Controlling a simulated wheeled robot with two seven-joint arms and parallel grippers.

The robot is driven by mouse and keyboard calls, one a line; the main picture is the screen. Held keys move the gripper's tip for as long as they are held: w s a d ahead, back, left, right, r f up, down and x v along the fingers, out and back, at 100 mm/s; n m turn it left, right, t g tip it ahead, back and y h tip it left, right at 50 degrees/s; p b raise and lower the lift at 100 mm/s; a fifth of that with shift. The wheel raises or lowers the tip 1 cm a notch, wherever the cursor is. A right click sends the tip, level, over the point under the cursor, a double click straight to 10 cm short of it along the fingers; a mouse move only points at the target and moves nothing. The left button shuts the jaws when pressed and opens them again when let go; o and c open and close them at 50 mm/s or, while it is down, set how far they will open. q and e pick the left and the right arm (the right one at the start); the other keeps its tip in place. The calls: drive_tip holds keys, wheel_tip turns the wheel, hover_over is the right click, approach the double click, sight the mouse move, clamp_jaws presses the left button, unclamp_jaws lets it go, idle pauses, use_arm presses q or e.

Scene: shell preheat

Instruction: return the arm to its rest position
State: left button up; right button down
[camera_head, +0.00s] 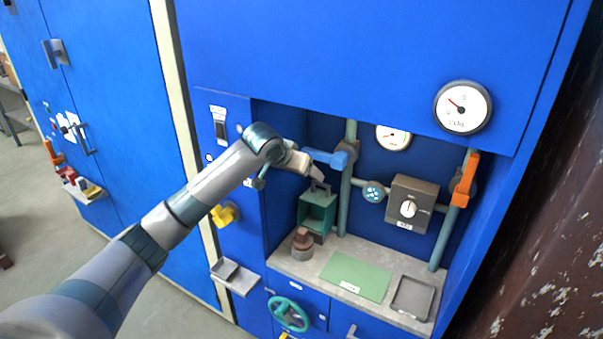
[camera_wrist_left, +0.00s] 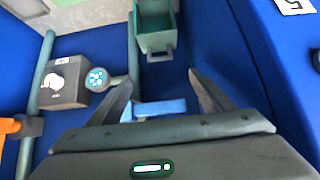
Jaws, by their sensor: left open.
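My left arm reaches in from the left. Its gripper (camera_head: 314,174) is in front of the blue cabinet's recess, close to a blue lever handle (camera_head: 330,158) on a vertical grey-green pipe (camera_head: 348,185). In the left wrist view the gripper (camera_wrist_left: 158,80) is open, and the blue handle (camera_wrist_left: 160,108) shows between its two spread fingers. I cannot tell whether they touch it. My right gripper is not in view.
An open green box (camera_head: 317,213) hangs just below the gripper. A grey control box (camera_head: 411,204) and an orange handle (camera_head: 465,180) are to the right. The shelf below holds a brown knobbed object (camera_head: 302,242), a green mat (camera_head: 355,277) and a grey tray (camera_head: 412,297).

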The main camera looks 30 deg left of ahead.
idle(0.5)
use_arm(q)
drive_tip(key=s+d+f+m+g, duration=0.1)
drive_tip(key=s+d+f, duration=0.3)
drive_tip(key=s+f, duration=0.3)
drive_tip(key=s+d+f+m+g+h, duration=0.1)
drive_tip(key=s+d+f, duration=0.4)
drive_tip(key=s+f, duration=0.25)
drive_tip(key=s+d+f+g, duration=0.1)
drive_tip(key=s+d+f, duration=0.3)
drive_tip(key=s+f, duration=0.35)
drive_tip(key=s+f+g+y, duration=0.1)
drive_tip(key=s+f, duration=0.2)
drive_tip(key=s, duration=1.2)
drive_tip(key=s+f+g, duration=0.1)
drive_tip(key=s+f, duration=0.2)
drive_tip(key=s, duration=1.3)
wheel_tip(320, 180, down, 28)
drive_tip(key=g, duration=0.2)
drive_tip(key=s+a+f+g, duration=0.1)
drive_tip(key=s+a+f, duration=0.2)
drive_tip(key=s+f, duration=1.5)
drive_tip(key=shift+s+a+f+y+b, duration=0.15)
drive_tip(key=shift+s+f+y+b, duration=0.05)
drive_tip(key=shift+s+y+b, duration=0.2)
